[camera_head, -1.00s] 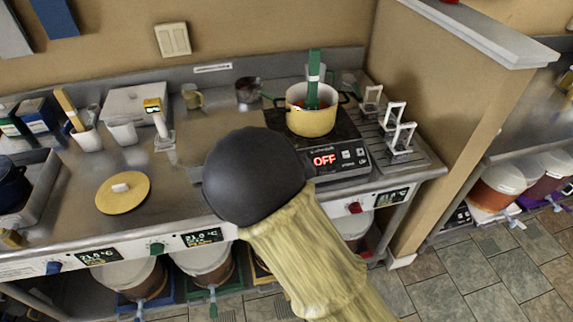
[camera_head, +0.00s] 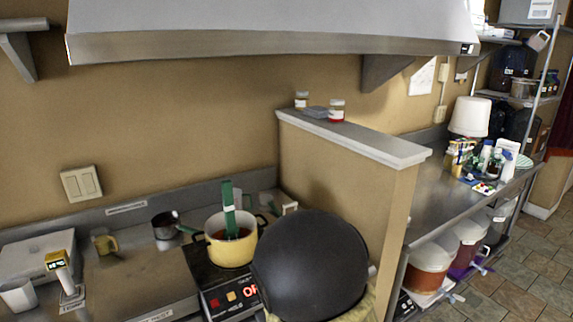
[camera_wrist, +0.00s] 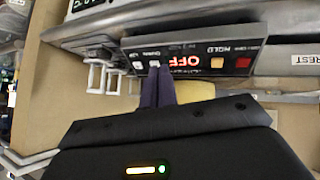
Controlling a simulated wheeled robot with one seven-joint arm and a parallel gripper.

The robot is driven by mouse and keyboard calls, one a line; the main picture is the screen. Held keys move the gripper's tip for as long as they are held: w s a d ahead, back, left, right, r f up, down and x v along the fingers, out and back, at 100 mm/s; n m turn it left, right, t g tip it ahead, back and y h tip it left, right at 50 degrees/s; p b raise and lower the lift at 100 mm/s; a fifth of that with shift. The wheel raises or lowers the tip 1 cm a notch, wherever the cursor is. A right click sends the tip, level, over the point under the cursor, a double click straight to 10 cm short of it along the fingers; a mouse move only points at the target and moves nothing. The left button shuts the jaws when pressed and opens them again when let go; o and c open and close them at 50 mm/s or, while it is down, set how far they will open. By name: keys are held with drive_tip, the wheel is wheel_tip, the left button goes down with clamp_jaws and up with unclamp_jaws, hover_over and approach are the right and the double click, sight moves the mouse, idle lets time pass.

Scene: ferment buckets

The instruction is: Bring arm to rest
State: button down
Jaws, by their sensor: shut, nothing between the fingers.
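My gripper shows in the wrist view (camera_wrist: 158,72) as two dark fingers side by side, closed together with nothing between them. In the head view my rounded black arm part hides the gripper and covers part of the counter right of the hot plate (camera_head: 225,297). The yellow pot (camera_head: 230,252) stands on the hot plate with a green-handled tool (camera_head: 228,205) upright in it.
A partition wall (camera_head: 345,190) with small jars (camera_head: 337,110) on its ledge stands right of the pot. A range hood (camera_head: 270,45) hangs above. A second counter (camera_head: 445,200) lies to the right, with buckets (camera_head: 428,262) below. White racks (camera_wrist: 100,75) stand beside the hot plate.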

drive_tip(key=s+d+r+m+g, duration=0.2)
drive_tip(key=s+d+g, duration=0.1)
drive_tip(key=s+d, duration=0.5)
drive_tip(key=s+d+r+m+g+h, duration=0.1)
drive_tip(key=s+d+r+m+g, duration=0.1)
drive_tip(key=s+d, duration=0.7)
drive_tip(key=shift+d+m+g, duration=0.2)
drive_tip(key=shift+m+g, duration=0.5)
drive_tip(key=shift+g, duration=0.2)
